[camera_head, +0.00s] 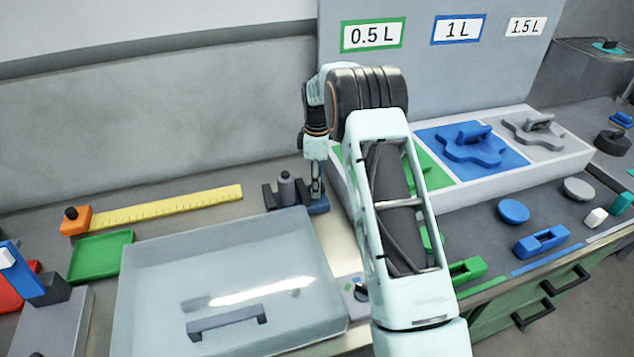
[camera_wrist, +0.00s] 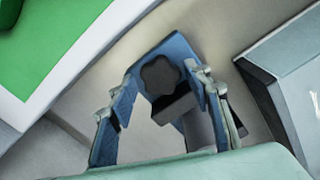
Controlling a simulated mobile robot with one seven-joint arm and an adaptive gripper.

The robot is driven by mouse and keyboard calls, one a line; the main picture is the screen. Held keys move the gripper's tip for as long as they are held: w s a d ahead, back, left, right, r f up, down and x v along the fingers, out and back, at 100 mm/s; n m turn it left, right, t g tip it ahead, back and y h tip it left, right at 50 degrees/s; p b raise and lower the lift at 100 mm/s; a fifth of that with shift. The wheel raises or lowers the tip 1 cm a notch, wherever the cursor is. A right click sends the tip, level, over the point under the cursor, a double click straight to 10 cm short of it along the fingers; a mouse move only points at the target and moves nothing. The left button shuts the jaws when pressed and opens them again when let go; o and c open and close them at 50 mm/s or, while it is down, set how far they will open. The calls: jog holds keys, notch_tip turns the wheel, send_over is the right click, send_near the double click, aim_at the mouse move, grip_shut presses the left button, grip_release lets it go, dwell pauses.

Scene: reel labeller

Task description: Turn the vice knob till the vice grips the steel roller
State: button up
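The vice (camera_head: 272,198), with dark jaws and a blue end, stands on the bench behind the clear-lidded box. The grey steel roller (camera_head: 287,188) stands upright between its jaws. In the wrist view the dark, lobed vice knob (camera_wrist: 160,75) lies between my fingertips, in front of the blue end of the vice. My gripper (camera_head: 316,187) points down at the knob. Its fingers (camera_wrist: 168,78) are apart on either side of the knob, with no clear contact. The roller (camera_wrist: 198,128) is partly hidden by the right finger, so its contact with both jaws cannot be told.
The clear-lidded box (camera_head: 225,275) with a dark handle stands close in front of the vice. A white-framed rack with green, blue (camera_head: 468,150) and grey bays stands to the right. A yellow ruler (camera_head: 165,208) and green tray (camera_head: 100,257) lie left. Bare bench shows behind the vice.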

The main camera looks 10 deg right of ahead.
jog(key=shift+o, duration=0.3)
notch_tip(320, 180, up, 12)
dwell(0.4)
jog(key=shift+c, duration=0.3)
